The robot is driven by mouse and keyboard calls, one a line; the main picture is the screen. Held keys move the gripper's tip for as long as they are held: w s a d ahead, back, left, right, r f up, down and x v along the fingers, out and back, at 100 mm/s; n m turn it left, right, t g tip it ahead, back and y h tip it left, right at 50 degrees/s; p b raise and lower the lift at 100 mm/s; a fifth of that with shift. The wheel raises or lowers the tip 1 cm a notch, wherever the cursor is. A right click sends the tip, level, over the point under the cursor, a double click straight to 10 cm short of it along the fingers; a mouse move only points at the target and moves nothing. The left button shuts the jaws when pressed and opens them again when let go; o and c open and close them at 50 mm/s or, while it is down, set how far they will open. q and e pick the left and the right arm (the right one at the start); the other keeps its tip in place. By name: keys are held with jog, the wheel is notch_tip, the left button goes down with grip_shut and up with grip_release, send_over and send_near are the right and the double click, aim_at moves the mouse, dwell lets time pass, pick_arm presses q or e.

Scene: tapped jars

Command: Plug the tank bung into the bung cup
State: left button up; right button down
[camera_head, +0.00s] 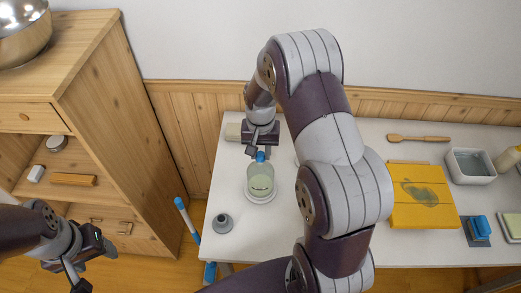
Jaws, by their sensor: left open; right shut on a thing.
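A glass jar (260,181) with pale green contents stands on a white round base (262,197) on the table. A small blue piece (261,157), which looks like the tank bung, is at the jar's top. My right gripper (259,151) is shut on it from above; the fingertips are small and partly hidden, and I cannot tell whether the piece touches the jar. A small grey round cup with a dark opening (222,223), likely the bung cup, stands left of and nearer than the jar. My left gripper (77,283) is open, low at the left, away from the table.
A wooden shelf unit (85,120) stands left of the white table (235,252). A blue-ended stick (187,218) leans by the table's left edge. A yellow board (420,205), wooden spatula (418,138) and white tub (470,168) lie at right. My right arm hides the table's middle.

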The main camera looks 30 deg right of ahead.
jog(key=shift+r+p, duration=0.35)
jog(key=shift+r, duration=0.35)
jog(key=shift+r, duration=0.1)
notch_tip(320, 180, up, 6)
jog(key=p, duration=0.5)
jog(key=shift+r+p, duration=0.15)
jog(key=shift+p, duration=0.25)
jog(key=shift+a+f, duration=0.1)
jog(key=shift+f, duration=0.1)
